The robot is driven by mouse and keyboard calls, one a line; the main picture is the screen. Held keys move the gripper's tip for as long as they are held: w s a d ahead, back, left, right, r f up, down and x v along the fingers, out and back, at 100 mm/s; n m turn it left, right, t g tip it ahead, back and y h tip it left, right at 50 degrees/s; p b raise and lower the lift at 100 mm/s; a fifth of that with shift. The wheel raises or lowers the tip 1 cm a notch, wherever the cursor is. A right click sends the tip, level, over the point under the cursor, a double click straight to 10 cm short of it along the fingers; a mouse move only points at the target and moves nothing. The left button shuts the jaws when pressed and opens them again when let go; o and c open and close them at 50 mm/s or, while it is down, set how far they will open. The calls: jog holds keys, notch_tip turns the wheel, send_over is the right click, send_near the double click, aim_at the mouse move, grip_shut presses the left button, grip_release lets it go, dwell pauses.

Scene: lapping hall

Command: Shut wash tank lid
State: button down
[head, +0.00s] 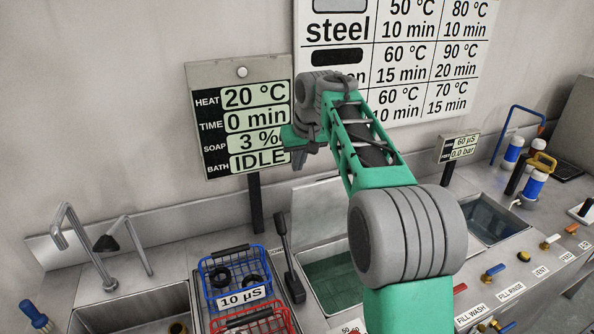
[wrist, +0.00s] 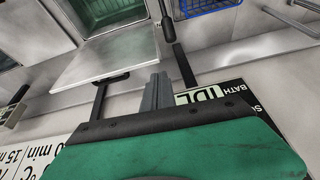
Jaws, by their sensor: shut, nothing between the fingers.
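The wash tank (head: 333,284) holds greenish liquid and stands open in the counter, partly hidden by my arm. Its lid (head: 314,207) is a pale metal panel raised behind the tank, partly covered by my arm. In the wrist view the lid (wrist: 112,53) appears whole, beside the tank's open mouth (wrist: 112,10), with a dark handle (wrist: 97,83) along its far edge. My gripper (wrist: 158,80) is shut and empty, near the lid's handle edge and apart from it in the picture. The fingertips are small and hard to make out in the head view.
A dark lever (head: 287,262) stands left of the tank, beside a blue basket (head: 233,272) and a red basket (head: 250,320). The display panel (head: 243,125) on its post is close to my gripper. A second tank (head: 492,222) lies right.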

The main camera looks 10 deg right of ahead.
jog(key=w, duration=0.7)
jog(key=f, duration=0.3)
jog(key=f+p, duration=0.1)
jog(key=f, duration=0.2)
jog(key=d+f+p, duration=0.1)
jog(key=f, duration=0.2)
jog(key=shift+s+f, duration=0.15)
jog(key=shift+f, duration=0.25)
jog(key=shift+a+f+t, duration=0.1)
jog(key=shift+t, duration=0.2)
